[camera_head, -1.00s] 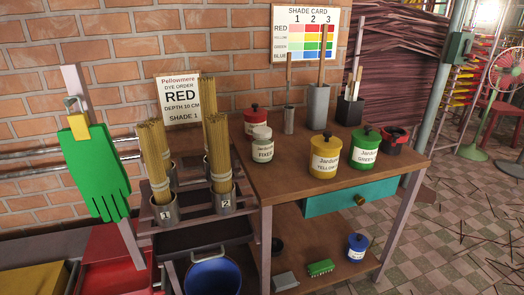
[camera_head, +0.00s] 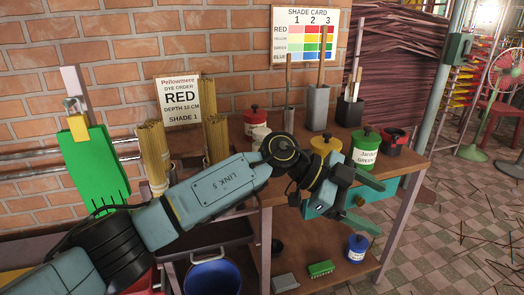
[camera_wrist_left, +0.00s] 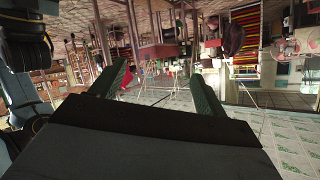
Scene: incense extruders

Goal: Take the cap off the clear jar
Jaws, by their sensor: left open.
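The clear jar (camera_head: 259,132) stands on the table behind my left arm in the head view. Only its pale cap and a bit of its upper side show; the elbow-like joint of my arm hides the rest. My left gripper (camera_head: 381,208) is open and empty, off the table's front edge by the teal drawer, to the right of the jar and nearer the camera. In the left wrist view its two green fingers (camera_wrist_left: 162,85) stand apart with nothing between them; the jar is not seen there. My right gripper is not in view.
The yellow jar (camera_head: 326,144) is partly hidden behind my wrist. The green jar (camera_head: 364,147) stands to its right, and the red jar (camera_head: 254,115) is behind the clear jar. Bundles of incense sticks (camera_head: 154,152) stand left of the table. Open floor (camera_head: 450,230) lies right.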

